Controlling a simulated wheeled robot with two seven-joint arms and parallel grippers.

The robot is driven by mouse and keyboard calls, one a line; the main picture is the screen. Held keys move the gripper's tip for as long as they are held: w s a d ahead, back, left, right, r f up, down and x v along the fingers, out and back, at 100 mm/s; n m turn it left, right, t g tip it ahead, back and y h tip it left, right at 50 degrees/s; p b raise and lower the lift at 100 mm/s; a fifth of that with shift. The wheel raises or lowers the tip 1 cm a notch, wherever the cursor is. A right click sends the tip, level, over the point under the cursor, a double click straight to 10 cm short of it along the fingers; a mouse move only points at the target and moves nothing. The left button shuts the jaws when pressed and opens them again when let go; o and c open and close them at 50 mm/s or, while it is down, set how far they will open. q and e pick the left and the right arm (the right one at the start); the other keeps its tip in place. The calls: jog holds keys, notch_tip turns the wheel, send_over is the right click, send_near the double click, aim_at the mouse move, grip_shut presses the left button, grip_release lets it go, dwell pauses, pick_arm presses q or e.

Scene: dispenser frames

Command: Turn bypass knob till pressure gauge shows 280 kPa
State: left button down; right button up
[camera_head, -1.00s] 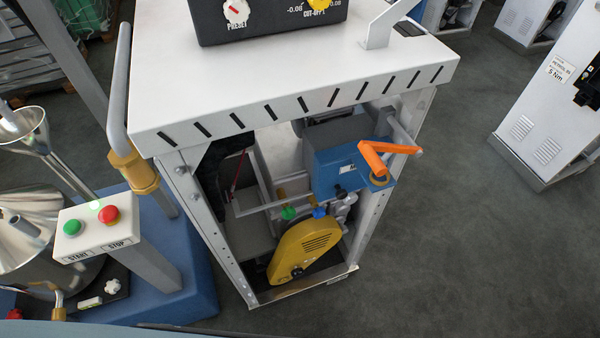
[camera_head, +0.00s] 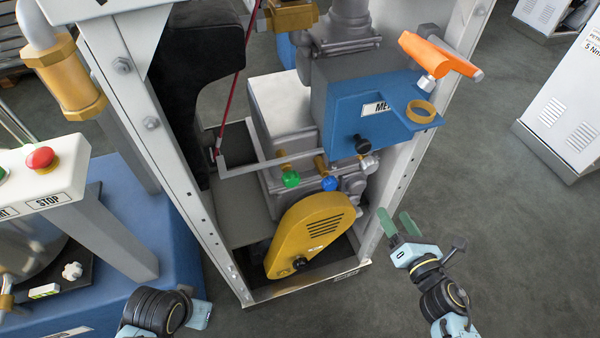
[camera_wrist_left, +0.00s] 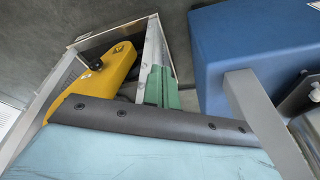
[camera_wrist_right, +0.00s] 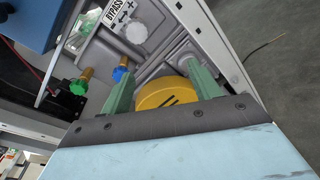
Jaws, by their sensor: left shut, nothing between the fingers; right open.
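The bypass knob is a pale grey round knob (camera_wrist_right: 134,33) beside the BYPASS label (camera_wrist_right: 116,12) in the right wrist view. In the head view a small pale knob (camera_head: 368,164) shows right of the blue one, likely the same. My right gripper (camera_head: 398,222) is open and empty, in front of the right post and apart from the knob. In the right wrist view its fingers (camera_wrist_right: 160,80) frame part of the yellow guard. My left gripper (camera_wrist_left: 158,78) is shut and empty, low near the left post. I cannot make out the pressure gauge.
The yellow guard (camera_head: 308,232), green knob (camera_head: 291,179) and blue knob (camera_head: 329,184) sit inside the frame. A blue box (camera_head: 375,108) with an orange handle (camera_head: 436,55) is above. The START/STOP panel (camera_head: 50,182) stands left.

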aim_at(372, 168)
jog(key=w+a+r+n, duration=0.1)
jog(key=w+n, duration=0.1)
jog(key=w, duration=0.2)
jog(key=w+a+r+n+y+b, duration=0.1)
jog(key=w+a+n, duration=0.1)
jog(key=w, duration=0.2)
jog(key=w+a+r+n+b, duration=0.1)
jog(key=w, duration=0.3)
jog(key=shift+a+r+n+t+y, duration=0.3)
jog(key=shift+a+n+t, duration=0.05)
jog(key=shift+n+t, duration=0.05)
jog(key=shift+w+a, duration=0.2)
jog(key=shift+w, duration=0.3)
pick_arm(q)
notch_tip(372, 168, up, 4)
jog(key=shift+d+r, duration=0.1)
jog(key=shift+r, duration=0.1)
pick_arm(e)
jog(key=shift+w, duration=0.1)
jog(key=c, duration=1)
pick_arm(q)
jog(key=shift+s+f, duration=0.1)
jog(key=shift+s, duration=0.05)
pick_arm(e)
jog(key=shift+o, duration=0.2)
